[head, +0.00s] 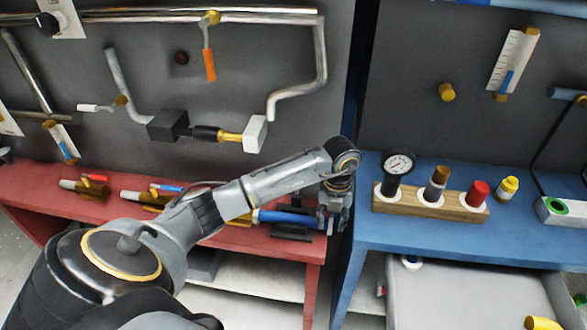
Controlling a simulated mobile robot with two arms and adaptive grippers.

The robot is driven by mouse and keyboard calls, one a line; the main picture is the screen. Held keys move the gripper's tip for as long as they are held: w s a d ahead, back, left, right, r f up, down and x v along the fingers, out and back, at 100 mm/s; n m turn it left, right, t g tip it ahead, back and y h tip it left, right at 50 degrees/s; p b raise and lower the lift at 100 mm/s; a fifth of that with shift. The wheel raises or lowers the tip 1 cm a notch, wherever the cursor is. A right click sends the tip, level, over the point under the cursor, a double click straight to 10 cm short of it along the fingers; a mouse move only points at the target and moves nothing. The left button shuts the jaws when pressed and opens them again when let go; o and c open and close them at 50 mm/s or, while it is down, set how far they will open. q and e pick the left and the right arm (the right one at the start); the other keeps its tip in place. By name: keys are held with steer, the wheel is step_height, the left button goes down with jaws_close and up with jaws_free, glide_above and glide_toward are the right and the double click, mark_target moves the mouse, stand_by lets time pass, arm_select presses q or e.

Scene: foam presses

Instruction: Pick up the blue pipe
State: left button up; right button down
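A blue pipe (285,216) lies roughly level over a dark stand on the red bench, near its right end. My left arm comes in from the lower left and passes over the pipe's left part. My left gripper (334,218) points down at the pipe's right end, by the bench's right edge. It is small and partly hidden by its own wrist, so I cannot tell whether the fingers are open, or touch the pipe. My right gripper is out of view.
Several valves and fittings (84,187) lie left on the red bench (30,180). A blue bench (440,234) stands close on the right, with a wooden block (455,207) holding a gauge (398,166) and parts. Pipes (323,55) and fittings hang on the grey panel behind.

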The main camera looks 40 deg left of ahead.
arm_select(q)
steer(key=shift+f, duration=0.7)
jaws_close()
steer(key=shift+r, duration=0.15)
